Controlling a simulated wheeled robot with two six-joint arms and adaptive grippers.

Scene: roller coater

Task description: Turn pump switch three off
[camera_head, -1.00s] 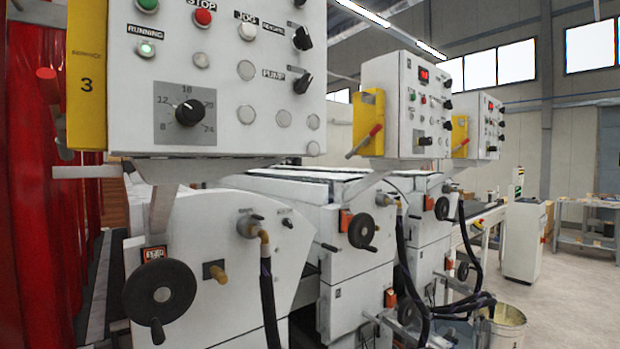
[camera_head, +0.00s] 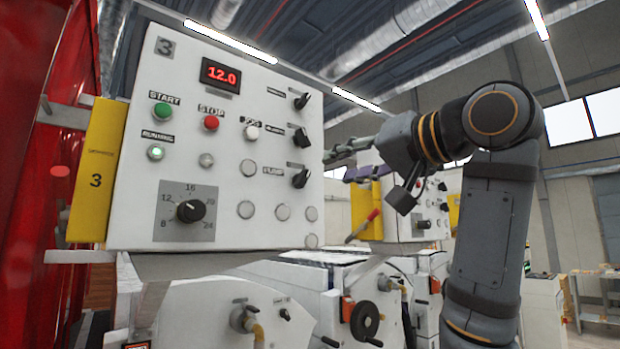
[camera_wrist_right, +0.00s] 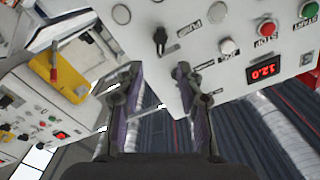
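Pump switch three is the black knob (camera_head: 300,178) beside the PUMP label on the near control panel (camera_head: 140,228), marked 3. Its pointer tilts to the upper right. In the right wrist view, where the panel looks turned over, the knob (camera_wrist_right: 160,38) lies just beyond the fingertips. My right gripper (camera_head: 340,164) is to the right of the panel's right edge, close to the knob's height. In the wrist view, the right gripper's fingers (camera_wrist_right: 157,76) are apart with nothing between them. My left gripper is not in view.
Two more black switches (camera_head: 301,101) (camera_head: 301,138) sit above the pump knob. The red display (camera_head: 221,76) reads 12.0, and the running lamp (camera_head: 156,152) glows green. A second panel (camera_head: 430,212) and a yellow box with a red handle (camera_head: 366,208) stand behind my arm.

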